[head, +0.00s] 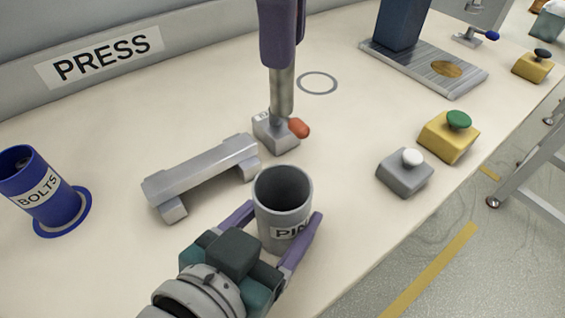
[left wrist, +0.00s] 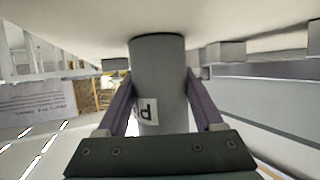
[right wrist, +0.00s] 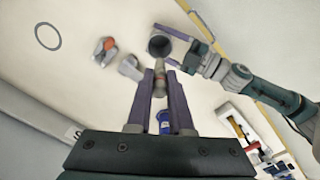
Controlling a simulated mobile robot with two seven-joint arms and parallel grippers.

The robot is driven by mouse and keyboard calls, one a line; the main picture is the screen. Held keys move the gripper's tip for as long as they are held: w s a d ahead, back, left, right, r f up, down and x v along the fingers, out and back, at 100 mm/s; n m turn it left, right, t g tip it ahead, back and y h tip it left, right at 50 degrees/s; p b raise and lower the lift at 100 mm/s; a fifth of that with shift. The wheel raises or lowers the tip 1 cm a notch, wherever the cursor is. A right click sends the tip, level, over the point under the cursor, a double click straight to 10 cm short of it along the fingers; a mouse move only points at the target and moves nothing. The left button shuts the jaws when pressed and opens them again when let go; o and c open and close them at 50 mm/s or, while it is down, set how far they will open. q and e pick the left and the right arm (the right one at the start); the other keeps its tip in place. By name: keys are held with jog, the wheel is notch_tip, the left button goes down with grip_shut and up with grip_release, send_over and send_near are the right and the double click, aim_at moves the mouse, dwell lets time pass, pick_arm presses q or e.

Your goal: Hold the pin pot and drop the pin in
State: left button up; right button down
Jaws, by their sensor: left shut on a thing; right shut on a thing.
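The grey pin pot (head: 268,215), its label partly hidden, stands upright with its mouth open. My left gripper (head: 278,232) is shut around its sides. The pot also shows between the fingers in the left wrist view (left wrist: 158,80). My right gripper (head: 280,60) is shut on the pin (head: 282,95), a metal shaft pointing down. In the head view the pin appears beyond the pot, overlapping a small grey block. In the right wrist view the pin (right wrist: 159,78) sits between the fingers, its end just short of the pot's mouth (right wrist: 159,46). The pin's height above the table is hard to tell.
A grey block with an orange knob (head: 299,128) and a long grey rail (head: 203,174) lie close to the pot. A blue BOLTS pot (head: 45,200) stands left. Grey (head: 405,175) and yellow (head: 449,138) button boxes stand right, near the table edge.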

aim_at(284, 111)
jog(key=shift+f, duration=4.9)
jog(key=c, duration=0.7)
grip_release()
jog(key=shift+c, duration=0.2)
notch_tip(284, 111, up, 12)
jog(key=shift+r, duration=0.1)
pick_arm(q)
jog(key=o, duration=1.4)
jog(key=shift+c, duration=0.2)
jog(key=shift+s, duration=0.1)
